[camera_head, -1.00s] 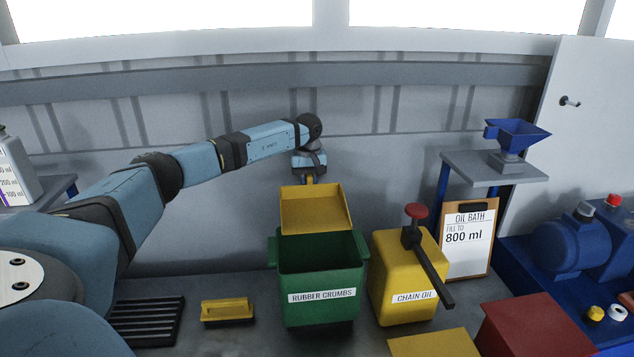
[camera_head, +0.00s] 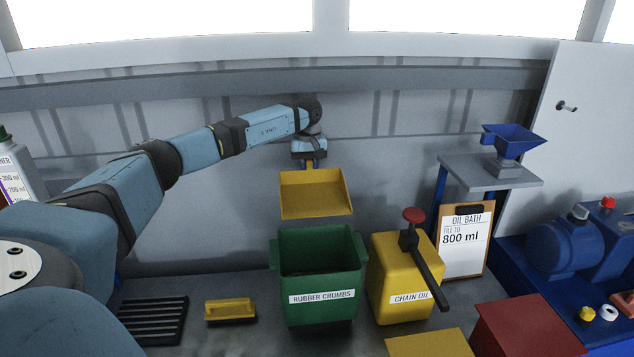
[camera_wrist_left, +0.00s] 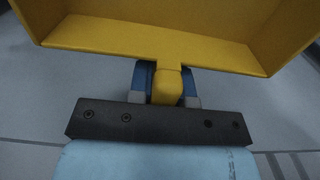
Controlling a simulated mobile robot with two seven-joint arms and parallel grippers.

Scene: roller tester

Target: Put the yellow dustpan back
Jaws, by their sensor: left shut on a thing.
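The yellow dustpan (camera_head: 316,195) hangs in the air above the green bin labelled RUBBER CRUMBS (camera_head: 318,277), clear of its rim. Its open tray faces the head camera. My left gripper (camera_head: 310,163) is shut on the dustpan's handle, behind and above the tray. In the left wrist view the handle (camera_wrist_left: 167,86) sits between the two fingers, and the dustpan's tray (camera_wrist_left: 165,45) fills the top. My right gripper is not in view.
A yellow brush (camera_head: 231,311) and a black slotted grate (camera_head: 153,318) lie left of the bin. A yellow CHAIN OIL can (camera_head: 390,297) with a lever stands close at its right. A clipboard (camera_head: 463,240) and blue funnel (camera_head: 514,141) are further right. A peg (camera_head: 567,106) sticks out of the pale panel.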

